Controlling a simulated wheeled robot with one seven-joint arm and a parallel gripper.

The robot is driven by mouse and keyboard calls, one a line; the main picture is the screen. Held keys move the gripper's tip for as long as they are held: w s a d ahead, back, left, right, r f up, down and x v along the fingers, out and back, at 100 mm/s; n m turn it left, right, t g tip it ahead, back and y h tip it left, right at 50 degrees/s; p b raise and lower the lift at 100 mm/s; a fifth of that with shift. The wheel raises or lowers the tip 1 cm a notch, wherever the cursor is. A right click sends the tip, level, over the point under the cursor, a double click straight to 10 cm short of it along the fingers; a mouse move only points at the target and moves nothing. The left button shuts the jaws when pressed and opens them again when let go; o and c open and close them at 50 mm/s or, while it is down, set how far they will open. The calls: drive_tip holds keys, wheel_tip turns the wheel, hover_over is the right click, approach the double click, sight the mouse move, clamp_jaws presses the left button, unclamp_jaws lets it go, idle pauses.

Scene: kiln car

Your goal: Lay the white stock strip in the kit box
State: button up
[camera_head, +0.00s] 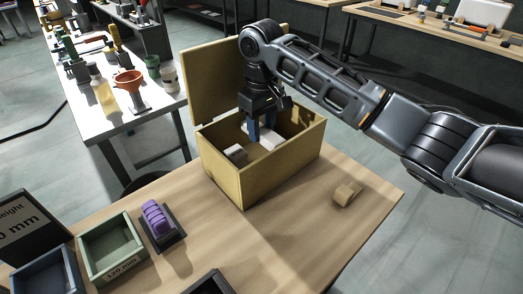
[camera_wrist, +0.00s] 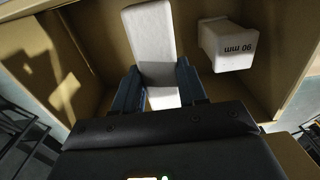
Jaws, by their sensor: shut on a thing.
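The kit box (camera_head: 265,172) is a yellow-brown wooden box with its lid (camera_head: 215,82) standing open at the back left. My gripper (camera_head: 262,132) reaches down inside it. In the wrist view, the blue fingers of my gripper (camera_wrist: 158,88) are shut on the white stock strip (camera_wrist: 150,35), one on each side. The strip also shows in the head view (camera_head: 268,141), low between the box walls. I cannot tell whether it touches the floor of the box.
A small tan block (camera_head: 347,193) lies on the table right of the box. At the left are a purple ribbed piece (camera_head: 155,216) on a dark holder, a green tray (camera_head: 108,250) marked 120 mm and a dark blue tray (camera_head: 45,279). Bare table lies before the box.

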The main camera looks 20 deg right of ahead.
sight(261, 129)
drive_tip(key=shift+f, duration=3.85)
drive_tip(key=shift+f, duration=0.1)
drive_tip(key=o, duration=1.1)
wheel_tip(261, 129, up, 12)
drive_tip(key=shift+r, duration=0.1)
